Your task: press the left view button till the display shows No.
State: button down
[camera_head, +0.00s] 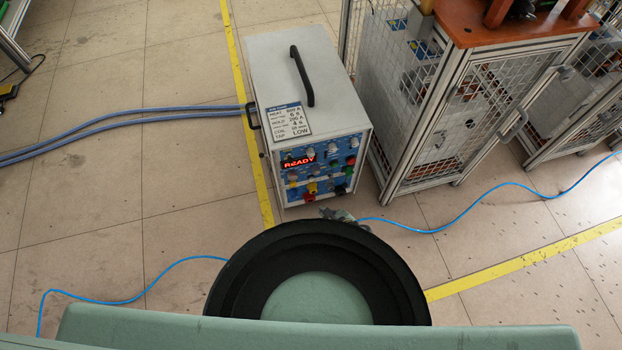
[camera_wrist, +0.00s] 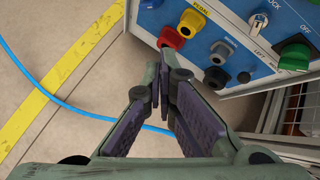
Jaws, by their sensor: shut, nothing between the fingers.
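The induction heater (camera_head: 305,85) is a light grey box with a blue front panel, standing on the floor. Its red-lit display (camera_head: 299,162) reads READY. Coloured knobs and buttons surround the display; I cannot tell which one is the left view button. My gripper (camera_wrist: 160,78) is shut and empty, in front of the panel's lower edge in the wrist view. It shows only as a small grey shape (camera_head: 340,214) in the head view, mostly hidden behind my arm. The wrist view shows the lower panel, with a green knob (camera_wrist: 294,57) near a LEFT label; the display is outside it.
A yellow connector (camera_wrist: 190,22) and a red connector (camera_wrist: 170,38) stick out near the gripper, with a grey one (camera_wrist: 222,52) beside them. A caged workbench (camera_head: 470,110) stands close right of the heater. Blue cables (camera_head: 130,113) run left. Open floor lies left.

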aim_at(311, 179)
jog(key=w+a+b, duration=0.2)
jog(key=w, duration=0.6)
jog(key=shift+w+a, duration=0.25)
jog(key=shift+a, duration=0.15)
dwell(1.2)
jog(key=shift+w+a, duration=0.1)
jog(key=shift+w, duration=0.25)
jog(key=shift+w+a, duration=0.15)
jog(key=shift+w, duration=0.3)
dwell(0.6)
jog(key=shift+s, duration=0.1)
jog(key=shift+s+d+p, duration=0.25)
jog(key=shift+s+p, duration=0.15)
jog(key=shift+s, duration=0.35)
